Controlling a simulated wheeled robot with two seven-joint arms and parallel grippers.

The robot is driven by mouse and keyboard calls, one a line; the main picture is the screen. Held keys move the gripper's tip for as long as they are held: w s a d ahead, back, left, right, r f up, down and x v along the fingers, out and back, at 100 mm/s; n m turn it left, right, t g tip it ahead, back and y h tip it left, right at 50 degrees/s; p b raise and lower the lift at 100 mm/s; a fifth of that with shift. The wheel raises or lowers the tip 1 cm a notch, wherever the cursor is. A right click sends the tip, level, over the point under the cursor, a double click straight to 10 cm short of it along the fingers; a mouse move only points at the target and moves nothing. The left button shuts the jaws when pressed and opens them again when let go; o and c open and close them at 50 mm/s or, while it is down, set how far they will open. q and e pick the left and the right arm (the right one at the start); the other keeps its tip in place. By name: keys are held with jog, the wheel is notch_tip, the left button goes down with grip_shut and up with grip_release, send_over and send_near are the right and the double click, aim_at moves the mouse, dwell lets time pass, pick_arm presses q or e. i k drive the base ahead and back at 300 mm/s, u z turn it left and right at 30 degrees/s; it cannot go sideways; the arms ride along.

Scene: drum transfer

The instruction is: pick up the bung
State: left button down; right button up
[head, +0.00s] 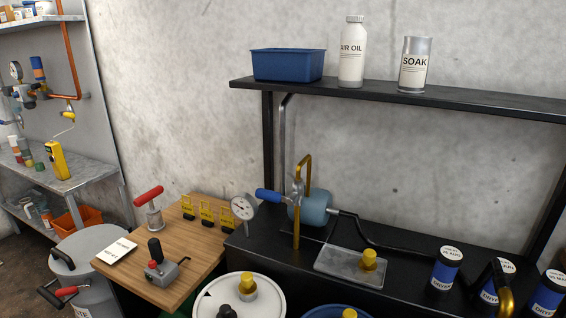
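I cannot tell for sure which piece is the bung. A yellow plug-like piece (369,260) stands upright on a clear flat tray (335,272) on the black bench. Another yellow piece (247,284) sits in a grey collar on the white drum lid (268,302), and a small dark piece (227,311) lies beside it, cut by the bottom edge. A third yellow piece (349,313) shows over a blue rim (322,311) at the bottom edge. Neither of my grippers is in view.
A blue pump (312,209) with a brass pipe (297,228) and hose stands behind the tray. Several dark blue cans (446,270) stand at the right near a brass spout (505,302). A wooden table (197,252) with tools is at the left. A shelf (420,101) hangs above.

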aim_at(248, 288)
jog(key=k, duration=0.5)
jog(key=u, duration=1.75)
jog(key=i, duration=0.8)
jog(key=z, duration=2.6)
